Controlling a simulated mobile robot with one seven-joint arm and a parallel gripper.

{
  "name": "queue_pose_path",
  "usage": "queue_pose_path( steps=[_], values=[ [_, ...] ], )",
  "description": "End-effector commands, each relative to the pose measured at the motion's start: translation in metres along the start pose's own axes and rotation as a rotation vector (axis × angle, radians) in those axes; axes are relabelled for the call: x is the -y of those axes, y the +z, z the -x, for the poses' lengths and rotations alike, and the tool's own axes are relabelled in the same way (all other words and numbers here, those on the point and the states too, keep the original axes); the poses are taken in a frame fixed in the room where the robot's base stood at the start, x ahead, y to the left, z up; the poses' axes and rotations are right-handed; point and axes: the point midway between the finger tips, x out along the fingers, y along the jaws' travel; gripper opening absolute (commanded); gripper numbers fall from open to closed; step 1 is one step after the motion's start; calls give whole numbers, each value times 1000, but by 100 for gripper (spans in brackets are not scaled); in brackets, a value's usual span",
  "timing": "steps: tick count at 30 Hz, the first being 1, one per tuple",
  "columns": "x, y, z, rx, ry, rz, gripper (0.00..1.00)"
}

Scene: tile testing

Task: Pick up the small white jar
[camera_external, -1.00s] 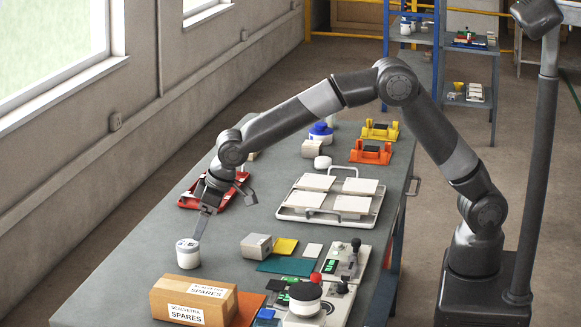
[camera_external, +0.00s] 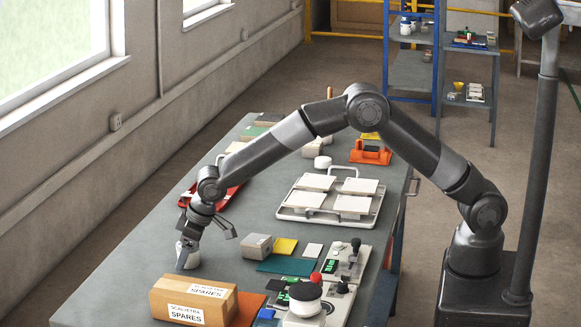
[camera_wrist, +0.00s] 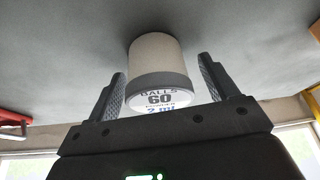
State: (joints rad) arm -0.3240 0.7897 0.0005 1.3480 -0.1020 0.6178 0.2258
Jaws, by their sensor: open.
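The small white jar (camera_external: 192,260) stands on the grey table, just behind the cardboard box, and is partly hidden by my gripper in the external view. My gripper (camera_external: 186,250) is open and pointed down at the jar. In the wrist view the gripper (camera_wrist: 160,88) has one finger on each side of the jar, with a visible gap on both sides.
A cardboard "SPARES" box (camera_external: 193,300) stands close in front of the jar. A grey block (camera_external: 256,246), a yellow tile (camera_external: 285,246) and a teal mat (camera_external: 286,266) lie to the right. A white tray of tiles (camera_external: 290,211) is farther back. The table left of the jar is clear.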

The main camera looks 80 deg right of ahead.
Motion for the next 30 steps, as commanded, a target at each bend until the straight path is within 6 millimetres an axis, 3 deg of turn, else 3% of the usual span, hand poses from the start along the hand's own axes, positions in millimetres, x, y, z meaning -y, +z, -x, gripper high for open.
queue_pose_path(
  steps=[5,24,30],
  values=[
    [0,0,0,-1,0,0,79],
    [0,0,0,0,0,0,27],
    [0,0,1,-1,0,0,27]
  ],
)
